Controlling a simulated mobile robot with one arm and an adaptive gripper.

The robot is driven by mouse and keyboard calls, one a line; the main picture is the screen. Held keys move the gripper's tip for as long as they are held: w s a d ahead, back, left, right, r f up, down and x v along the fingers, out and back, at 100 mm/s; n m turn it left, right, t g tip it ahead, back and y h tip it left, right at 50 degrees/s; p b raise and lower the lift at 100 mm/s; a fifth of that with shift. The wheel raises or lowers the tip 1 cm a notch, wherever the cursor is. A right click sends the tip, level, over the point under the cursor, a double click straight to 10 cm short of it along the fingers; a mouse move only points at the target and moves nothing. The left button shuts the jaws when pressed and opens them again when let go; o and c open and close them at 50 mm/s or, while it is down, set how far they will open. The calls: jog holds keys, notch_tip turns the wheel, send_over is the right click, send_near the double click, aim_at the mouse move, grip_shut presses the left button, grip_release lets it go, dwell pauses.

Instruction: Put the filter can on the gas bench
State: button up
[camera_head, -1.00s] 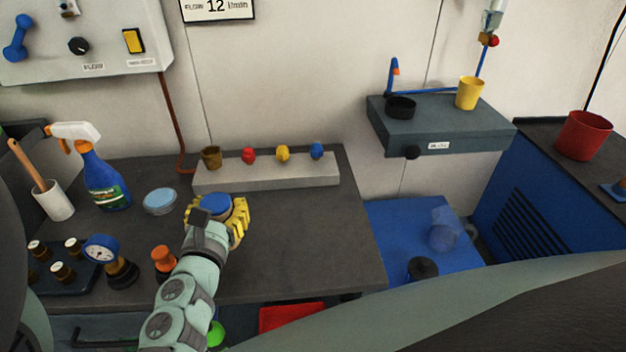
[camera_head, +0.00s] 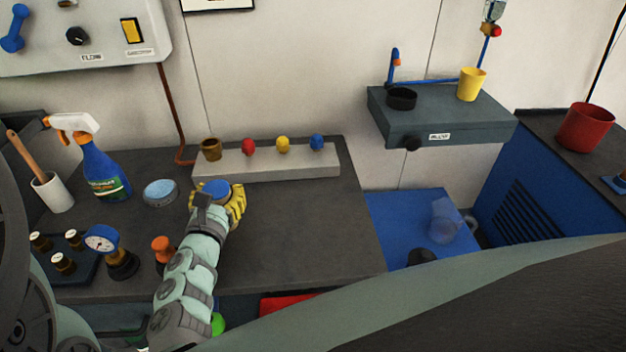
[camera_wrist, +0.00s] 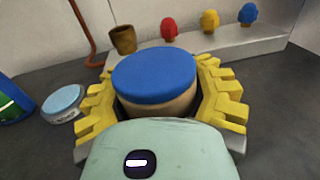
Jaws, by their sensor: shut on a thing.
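A round can with a blue top and tan side, which I take as the filter can (camera_head: 215,187), is in my gripper (camera_head: 218,204). In the wrist view the can (camera_wrist: 155,75) stands upright between the yellow fingers, which close on it from both sides. Its base is hidden, so I cannot tell whether it touches the bench. It is over the dark grey bench (camera_head: 290,230), in front of the pale block. I take this bench as the gas bench, but no label on it confirms that.
A pale block (camera_head: 265,166) with coloured knobs and a brown cup (camera_head: 211,149) stands behind. A light-blue tin (camera_head: 160,192), spray bottle (camera_head: 103,172), gauge (camera_head: 103,240) and orange knob (camera_head: 162,248) are at left. The bench right of my gripper is clear.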

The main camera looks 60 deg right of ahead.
jog(key=shift+f+b, duration=0.2)
jog(key=shift+b, duration=0.1)
jog(key=o, duration=1.4)
jog(key=shift+s+d+r, duration=0.1)
jog(key=shift+r+p, duration=0.25)
jog(key=shift+p, duration=0.2)
jog(key=shift+s+a+f+b, duration=0.15)
jog(key=shift+a+b, duration=0.15)
jog(key=shift+a, duration=0.05)
jog(key=b+v, duration=0.1)
jog(key=v, duration=0.4)
jog(key=shift+a+f, duration=0.1)
jog(key=shift+a, duration=0.2)
jog(key=shift+s+a+b, duration=0.4)
jog(key=shift+a, duration=0.1)
